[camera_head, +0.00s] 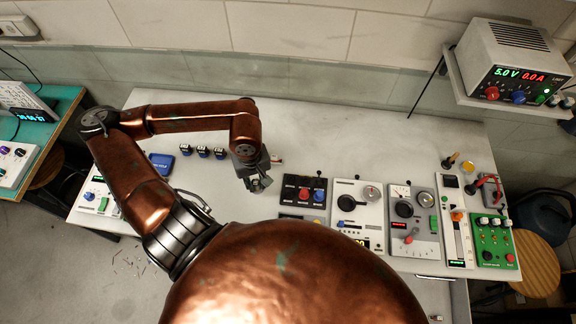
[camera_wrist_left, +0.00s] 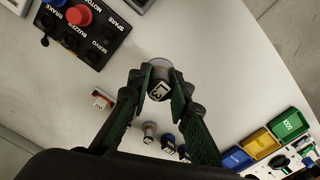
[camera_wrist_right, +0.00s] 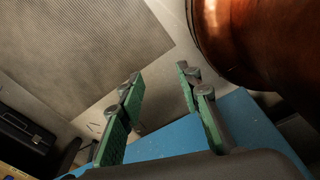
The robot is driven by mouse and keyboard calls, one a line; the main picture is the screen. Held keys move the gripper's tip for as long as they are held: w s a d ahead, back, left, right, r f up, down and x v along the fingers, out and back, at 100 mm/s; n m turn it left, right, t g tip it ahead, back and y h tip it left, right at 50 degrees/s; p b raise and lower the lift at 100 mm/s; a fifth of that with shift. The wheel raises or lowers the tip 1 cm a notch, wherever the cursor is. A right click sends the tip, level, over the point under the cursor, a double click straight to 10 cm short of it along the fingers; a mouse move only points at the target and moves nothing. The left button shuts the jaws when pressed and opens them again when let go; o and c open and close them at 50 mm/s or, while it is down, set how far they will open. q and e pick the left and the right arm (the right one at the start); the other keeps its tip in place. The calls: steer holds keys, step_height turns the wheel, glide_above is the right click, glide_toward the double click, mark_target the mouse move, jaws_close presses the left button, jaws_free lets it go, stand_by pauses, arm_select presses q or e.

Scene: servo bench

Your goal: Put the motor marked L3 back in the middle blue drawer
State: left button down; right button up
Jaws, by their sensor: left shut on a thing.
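In the head view my left gripper (camera_head: 258,184) is over the pale bench top, left of the red-and-blue button box; the motor is barely visible there. My right gripper (camera_wrist_right: 160,80) is open and empty in the right wrist view, in front of a broad blue surface (camera_wrist_right: 245,115). I cannot tell whether that surface belongs to the blue drawers. No middle blue drawer can be made out.
The button box (camera_head: 304,192) and several instrument panels (camera_head: 358,211) line the bench front. A power supply (camera_head: 512,65) sits on a shelf.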

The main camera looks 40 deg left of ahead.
arm_select(q)
steer(key=w+a+f+p, duration=0.1)
steer(key=w+a+f, duration=0.1)
steer(key=w+f, duration=0.1)
steer(key=w+a+f, duration=0.2)
steer(key=w+f, duration=0.1)
steer(key=w, duration=0.1)
steer(key=w+a+f+p, duration=0.1)
steer(key=w+a+f, duration=0.2)
steer(key=shift+w+a+p, duration=0.1)
steer(key=shift+w+p, duration=0.25)
steer(key=shift+w, duration=0.05)
steer(key=shift+w+a+f, duration=0.15)
steer(key=shift+w+f, duration=0.15)
steer(key=shift+f, duration=0.15)
step_height(320, 180, down, 3)
steer(key=shift+r+p, duration=0.1)
steer(key=shift+p, duration=0.6)
steer(key=shift+f, duration=0.2)
steer(key=shift+f+b, duration=0.1)
steer(key=shift+b, duration=0.2)
steer(key=c, duration=1.8)
jaws_free()
steer(key=shift+o, duration=0.2)
